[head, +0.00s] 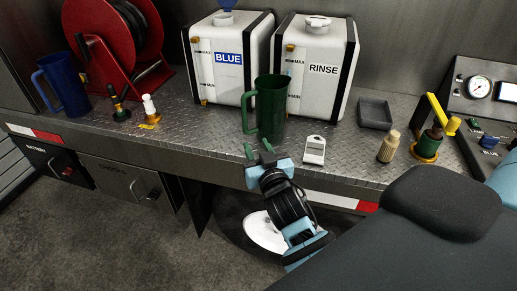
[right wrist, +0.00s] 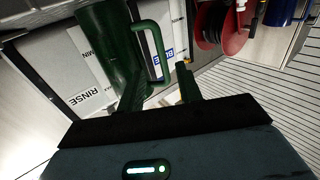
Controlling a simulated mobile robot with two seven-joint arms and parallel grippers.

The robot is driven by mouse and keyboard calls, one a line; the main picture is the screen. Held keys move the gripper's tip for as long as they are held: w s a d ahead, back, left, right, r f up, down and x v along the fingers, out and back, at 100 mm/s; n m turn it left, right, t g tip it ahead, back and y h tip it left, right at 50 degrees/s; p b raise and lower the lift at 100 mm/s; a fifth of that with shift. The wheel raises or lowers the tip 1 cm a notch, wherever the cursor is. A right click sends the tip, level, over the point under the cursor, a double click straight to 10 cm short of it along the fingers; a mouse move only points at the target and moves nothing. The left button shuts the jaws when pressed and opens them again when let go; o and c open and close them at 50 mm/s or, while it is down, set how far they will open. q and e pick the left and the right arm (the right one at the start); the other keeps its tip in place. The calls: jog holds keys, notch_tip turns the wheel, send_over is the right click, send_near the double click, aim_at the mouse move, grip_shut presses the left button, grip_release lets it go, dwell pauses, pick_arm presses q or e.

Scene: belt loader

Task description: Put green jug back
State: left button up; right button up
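The green jug (head: 270,108) stands upright on the metal bench, in front of the gap between the two white tanks. Its handle is on the left side in the head view. My right gripper (head: 257,149) is just in front of and below the jug, at the bench's front edge. Its two green fingers are apart with nothing between them. In the right wrist view the jug (right wrist: 103,45) and its handle lie beyond the open fingertips (right wrist: 158,82); the handle lines up with the gap. Contact is not visible. My left gripper is not in view.
The BLUE tank (head: 228,85) and RINSE tank (head: 322,90) stand behind the jug. A blue jug (head: 66,84) and red hose reel (head: 115,60) are at left.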

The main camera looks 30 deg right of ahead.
jog(key=shift+f, duration=0.1)
jog(key=s+a+f+n+g+y, duration=0.2)
jog(key=s+a+f, duration=0.1)
jog(key=s+f, duration=0.6)
jog(key=s+a+f+n+g+y, duration=0.1)
jog(key=s+a+f+g+y, duration=0.15)
jog(key=s+f, duration=0.6)
jog(key=s+a+f+g+y, duration=0.1)
jog(key=s+a+f+g, duration=0.1)
jog(key=s+f, duration=0.4)
jog(key=s+a+f+n+g+y, duration=0.1)
jog(key=s+a+f+g, duration=0.1)
jog(key=s+f, duration=0.4)
jog(key=s, duration=0.4)
jog(key=shift+s+f, duration=0.3)
jog(key=shift+s, duration=0.1)
jog(key=shift+g, duration=0.25)
